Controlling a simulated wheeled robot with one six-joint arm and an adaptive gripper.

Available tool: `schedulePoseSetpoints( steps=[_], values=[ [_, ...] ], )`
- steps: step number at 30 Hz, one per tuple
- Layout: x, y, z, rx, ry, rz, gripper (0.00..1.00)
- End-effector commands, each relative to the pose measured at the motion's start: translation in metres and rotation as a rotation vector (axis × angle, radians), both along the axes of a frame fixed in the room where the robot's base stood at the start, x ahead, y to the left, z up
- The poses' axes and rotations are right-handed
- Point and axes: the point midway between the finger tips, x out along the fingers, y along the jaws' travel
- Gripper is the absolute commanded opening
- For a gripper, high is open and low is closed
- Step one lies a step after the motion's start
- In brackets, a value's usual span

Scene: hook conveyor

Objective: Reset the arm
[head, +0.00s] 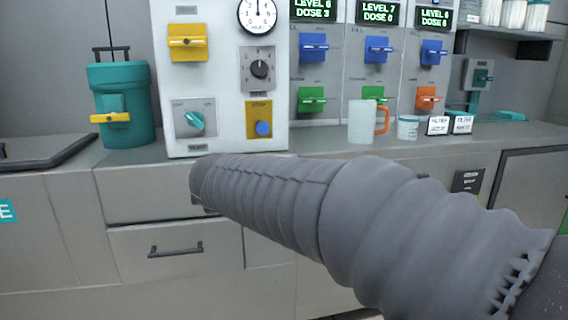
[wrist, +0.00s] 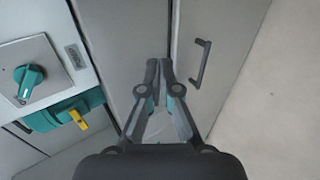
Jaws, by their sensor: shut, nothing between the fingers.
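My gripper (wrist: 158,70) shows in the wrist view with its two fingers close together and nothing between them. It hangs in front of the cabinet drawers, left of a dark drawer handle (wrist: 201,63). In the head view my arm, in a grey ribbed sleeve, reaches from the lower right toward the drawers below the white control panel (head: 220,80). The gripper itself is hidden behind the arm's end there.
A teal canister (head: 122,85) with a yellow valve stands left on the counter (head: 440,146). Dispensers with blue, green and orange valves stand behind. A clear jug (head: 362,122) with an orange handle, a small tub (head: 408,127) and two labelled boxes stand right.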

Motion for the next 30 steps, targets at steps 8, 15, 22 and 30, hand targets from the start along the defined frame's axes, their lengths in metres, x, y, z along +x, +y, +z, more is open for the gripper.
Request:
schedulePoseSetpoints(
  steps=[8, 15, 22, 30],
  values=[
    [-0.098, -0.142, -0.067, 0.412, 0.424, -0.656, 0.0],
    [-0.202, -0.233, -0.101, 0.71, 0.632, -1.147, 0.0],
    [-0.269, -0.282, -0.109, 0.908, 0.657, -1.363, 0.0],
    [-0.282, -0.312, -0.087, 1.023, 0.546, -1.427, 0.0]
  ],
)
